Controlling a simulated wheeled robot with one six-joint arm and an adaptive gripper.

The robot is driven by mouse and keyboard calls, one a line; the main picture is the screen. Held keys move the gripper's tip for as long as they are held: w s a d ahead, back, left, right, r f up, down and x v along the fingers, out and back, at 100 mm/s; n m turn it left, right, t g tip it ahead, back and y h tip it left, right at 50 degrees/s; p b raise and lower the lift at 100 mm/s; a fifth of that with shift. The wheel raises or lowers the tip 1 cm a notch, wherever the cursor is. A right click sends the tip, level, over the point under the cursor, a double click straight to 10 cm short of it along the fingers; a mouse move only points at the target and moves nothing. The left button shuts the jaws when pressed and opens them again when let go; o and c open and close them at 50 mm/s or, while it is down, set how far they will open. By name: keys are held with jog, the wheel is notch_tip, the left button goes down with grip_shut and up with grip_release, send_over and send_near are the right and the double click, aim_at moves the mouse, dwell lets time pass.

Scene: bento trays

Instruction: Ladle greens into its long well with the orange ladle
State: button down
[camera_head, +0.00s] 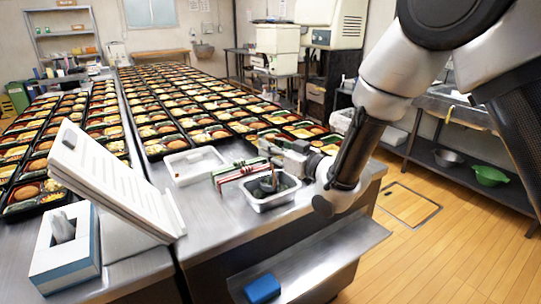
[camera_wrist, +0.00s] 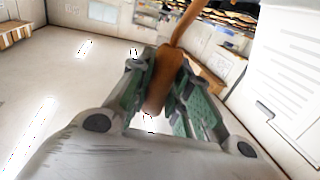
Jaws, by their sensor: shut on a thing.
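My gripper (camera_head: 287,158) is over the near end of the steel counter, by the back rim of a white tub (camera_head: 268,206). In the wrist view my gripper (camera_wrist: 168,74) is shut on the orange-brown handle of the orange ladle (camera_wrist: 162,84). The handle runs up and out of the top of that view, so the bowl is hidden there. In the head view the tub holds dark green stuff, likely the greens (camera_head: 288,183), with a dark shape standing in it. I cannot tell whether that shape is the ladle's bowl. The long well cannot be made out.
A white, empty-looking tray (camera_head: 196,167) lies left of the tub, with a red, white and green striped item (camera_head: 238,172) between. Rows of filled bento trays (camera_head: 195,100) cover the counter behind. A slanted white panel (camera_head: 108,172) and tissue box (camera_head: 66,252) stand at left.

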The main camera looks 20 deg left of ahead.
aim_at(271, 136)
jog(key=shift+r, duration=3.2)
